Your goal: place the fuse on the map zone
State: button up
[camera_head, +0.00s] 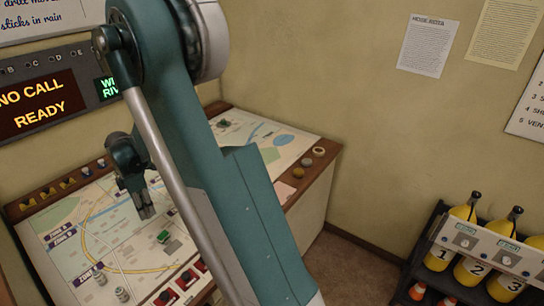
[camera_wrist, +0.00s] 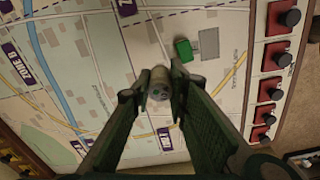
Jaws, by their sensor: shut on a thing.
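My gripper (camera_head: 147,212) hangs over the map on the console in the head view. The fuse is hard to make out in the head view. The map (camera_head: 120,225) is a pale printed sheet with a yellow curved road and purple zone labels. One label reads ZONE B (camera_wrist: 18,64) in the wrist view. Which zone is meant cannot be told. The fuse's height above the map is unclear.
A green block (camera_wrist: 183,50) lies beside a grey rectangle (camera_wrist: 208,42) on the map. Red switches (camera_wrist: 271,89) line the console edge. Yellow numbered bottles (camera_head: 464,235) stand in a rack at right.

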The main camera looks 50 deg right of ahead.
jog(key=w+d+m, duration=0.2)
jog(key=d+m, duration=0.5)
jog(key=d, duration=2.2)
jog(key=s+d+m, duration=0.3)
jog(key=s+d, duration=0.1)
jog(key=d, duration=1)
jog(key=s+d+m+p, duration=0.1)
jog(key=s+d+m, duration=0.2)
jog(key=d, duration=1.2)
jog(key=shift+s, duration=1.25)
jog(key=shift+f, duration=0.2)
jog(key=shift+f, duration=3)
jog(key=shift+f, duration=1.9)
jog(key=shift+f, duration=0.15)
